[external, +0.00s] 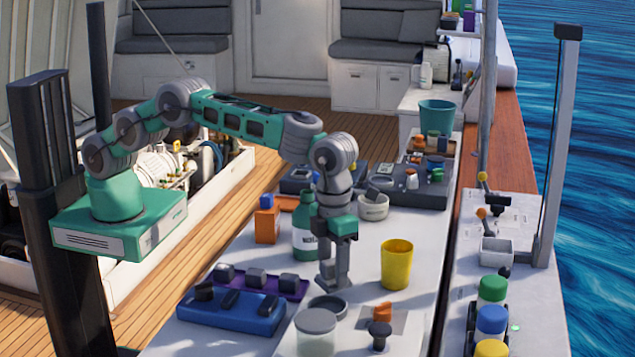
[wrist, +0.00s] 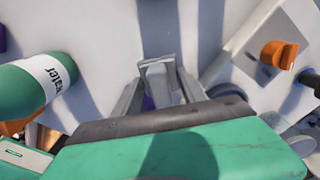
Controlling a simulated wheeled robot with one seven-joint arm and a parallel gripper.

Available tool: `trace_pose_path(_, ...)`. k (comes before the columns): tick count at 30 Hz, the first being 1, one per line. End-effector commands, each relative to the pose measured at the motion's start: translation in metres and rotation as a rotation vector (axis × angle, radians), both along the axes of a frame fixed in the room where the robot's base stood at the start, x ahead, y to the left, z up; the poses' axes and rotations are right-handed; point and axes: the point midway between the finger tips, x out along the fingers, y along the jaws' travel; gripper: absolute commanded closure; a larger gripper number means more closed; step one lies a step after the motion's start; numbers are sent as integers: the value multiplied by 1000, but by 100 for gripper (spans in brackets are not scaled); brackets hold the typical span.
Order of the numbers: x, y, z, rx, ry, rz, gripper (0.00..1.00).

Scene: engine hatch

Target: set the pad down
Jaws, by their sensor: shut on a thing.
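My gripper (external: 332,280) points down just above or at the white worktop, between the green bottle (external: 305,232) and the yellow cup (external: 397,264). Its fingers also show in the wrist view (wrist: 160,85), shut on a small grey piece (wrist: 158,69) that I take to be the pad. The fingers hide most of it, and I cannot tell whether it touches the worktop (external: 360,262). The green bottle, marked water, also shows at the left of the wrist view (wrist: 38,84).
A purple tray (external: 262,290) with grey blocks and a blue tray (external: 228,318) lie left of my gripper. A round dark dish (external: 328,307), a clear jar (external: 316,335) and a plate with an orange knob (external: 384,311) stand in front.

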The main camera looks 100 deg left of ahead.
Motion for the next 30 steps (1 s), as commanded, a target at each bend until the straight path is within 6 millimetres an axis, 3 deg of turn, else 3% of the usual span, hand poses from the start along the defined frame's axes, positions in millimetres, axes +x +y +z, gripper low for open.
trace_pose_path(5, -2, 1, -26, 1, 5, 0, 94)
trace_pose_path(14, -2, 0, -32, 1, 4, 0, 94)
trace_pose_path(15, -2, 1, -33, 1, 4, 0, 51)
trace_pose_path(23, -2, 1, -32, 1, 4, 0, 30)
trace_pose_path(30, -2, 0, -30, 1, 4, 0, 30)
